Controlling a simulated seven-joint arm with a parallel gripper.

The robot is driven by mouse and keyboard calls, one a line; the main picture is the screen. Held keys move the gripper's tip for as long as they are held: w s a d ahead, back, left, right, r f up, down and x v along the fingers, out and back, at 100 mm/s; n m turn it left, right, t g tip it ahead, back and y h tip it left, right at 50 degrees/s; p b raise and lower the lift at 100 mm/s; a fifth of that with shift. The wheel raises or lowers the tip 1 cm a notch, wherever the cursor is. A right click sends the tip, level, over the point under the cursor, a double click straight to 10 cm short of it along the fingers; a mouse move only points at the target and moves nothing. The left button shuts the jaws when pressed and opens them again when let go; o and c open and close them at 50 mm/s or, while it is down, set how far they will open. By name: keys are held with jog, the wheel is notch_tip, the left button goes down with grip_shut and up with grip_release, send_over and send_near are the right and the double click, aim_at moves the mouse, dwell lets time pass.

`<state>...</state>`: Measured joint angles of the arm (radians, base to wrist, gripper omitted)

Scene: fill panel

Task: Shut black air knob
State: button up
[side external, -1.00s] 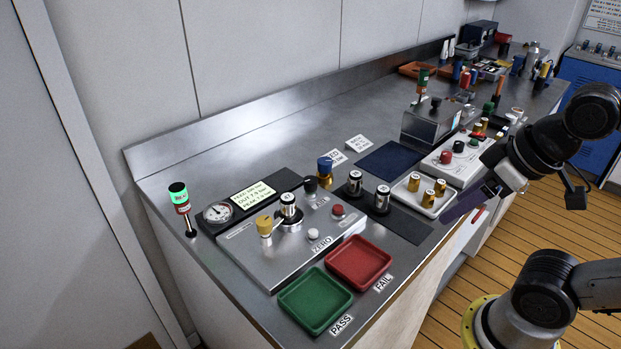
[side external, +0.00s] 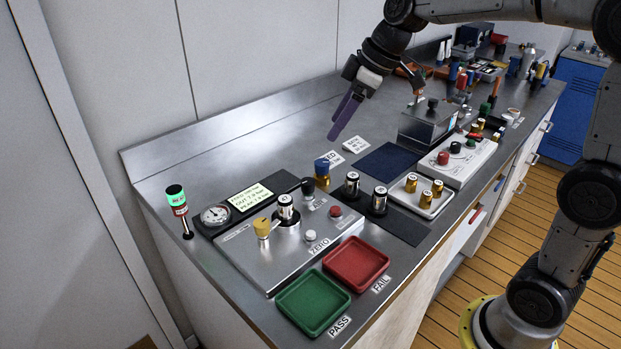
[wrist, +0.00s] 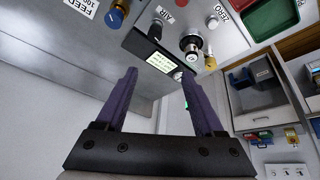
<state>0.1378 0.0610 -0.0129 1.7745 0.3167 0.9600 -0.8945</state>
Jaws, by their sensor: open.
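The black air knob (side external: 307,187) stands at the back right of the silver test panel (side external: 262,252), by a small label. In the wrist view the black knob (wrist: 155,30) shows beside the AIR label (wrist: 166,14), beyond my fingertips. My gripper (side external: 339,124) has purple fingers and is open and empty. It hangs above the bench, up and to the right of the knob and apart from it. In the wrist view my gripper (wrist: 158,76) has its fingers spread, with bare bench and the display between them.
The panel also holds a yellow knob (side external: 262,227), a fitted metal cylinder (side external: 286,206), a red button (side external: 335,211) and a white button (side external: 310,236). A blue-topped brass part (side external: 322,170) stands close right of the air knob. Green (side external: 286,318) and red (side external: 331,275) trays lie in front.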

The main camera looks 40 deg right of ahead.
jog(key=g, duration=0.1)
send_near(309, 181)
jog(key=shift+m, duration=0.3)
jog(key=x, duration=0.9)
grip_shut()
